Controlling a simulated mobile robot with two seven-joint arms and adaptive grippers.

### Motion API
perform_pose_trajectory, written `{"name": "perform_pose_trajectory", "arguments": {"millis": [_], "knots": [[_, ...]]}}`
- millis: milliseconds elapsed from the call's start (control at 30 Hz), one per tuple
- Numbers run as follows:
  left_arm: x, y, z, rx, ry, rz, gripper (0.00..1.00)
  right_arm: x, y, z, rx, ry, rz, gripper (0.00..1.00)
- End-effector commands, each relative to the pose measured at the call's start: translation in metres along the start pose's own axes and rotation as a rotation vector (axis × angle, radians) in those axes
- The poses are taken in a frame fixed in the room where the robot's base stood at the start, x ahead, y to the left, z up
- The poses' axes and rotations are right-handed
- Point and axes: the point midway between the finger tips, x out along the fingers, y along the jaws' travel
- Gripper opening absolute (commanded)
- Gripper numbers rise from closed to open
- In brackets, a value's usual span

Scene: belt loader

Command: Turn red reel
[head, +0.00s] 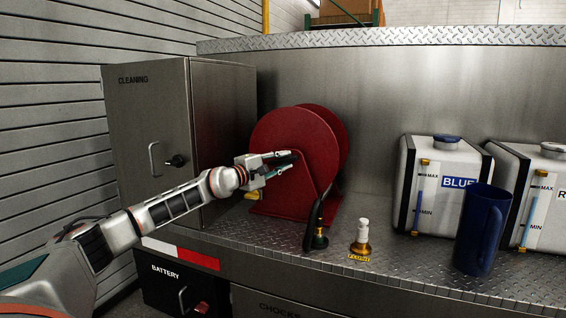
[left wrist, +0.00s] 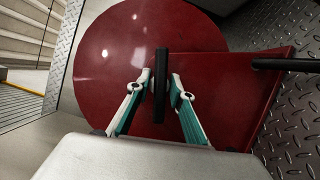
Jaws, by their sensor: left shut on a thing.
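The red reel (head: 283,130) stands on the metal deck beside the cleaning cabinet, with a red frame (head: 300,200) around its lower part. My left gripper (head: 290,163) reaches in from the left to the front of the reel. In the left wrist view the reel's red disc (left wrist: 125,45) fills the upper middle. There the left gripper (left wrist: 161,88) is shut on a black upright handle (left wrist: 161,60) in front of the disc. In the head view the handle is mostly hidden by the fingers. My right gripper is not in view.
A brass flush fitting (head: 360,247), a blue mug (head: 482,232) and white tanks (head: 443,160) stand farther right. The cleaning cabinet (head: 150,110) is close on the left, above the battery box (head: 170,290).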

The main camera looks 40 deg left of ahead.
Motion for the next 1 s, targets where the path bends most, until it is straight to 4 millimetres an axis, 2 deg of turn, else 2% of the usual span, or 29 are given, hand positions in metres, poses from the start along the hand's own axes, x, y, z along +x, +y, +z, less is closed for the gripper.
{"name": "perform_pose_trajectory", "arguments": {"millis": [33, 633, 800, 1000], "knots": [[-0.001, 0.013, -0.001, 0.005, 0.003, 0.022, 0.28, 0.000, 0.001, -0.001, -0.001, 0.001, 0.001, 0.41], [-0.001, 0.009, -0.001, 0.003, 0.002, 0.016, 0.28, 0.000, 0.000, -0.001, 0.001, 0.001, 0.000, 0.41], [-0.013, 0.013, -0.001, 0.005, 0.003, 0.018, 0.28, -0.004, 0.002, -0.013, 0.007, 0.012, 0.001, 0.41], [-0.025, 0.011, -0.001, 0.005, 0.003, 0.015, 0.28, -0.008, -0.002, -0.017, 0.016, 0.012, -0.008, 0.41]]}}
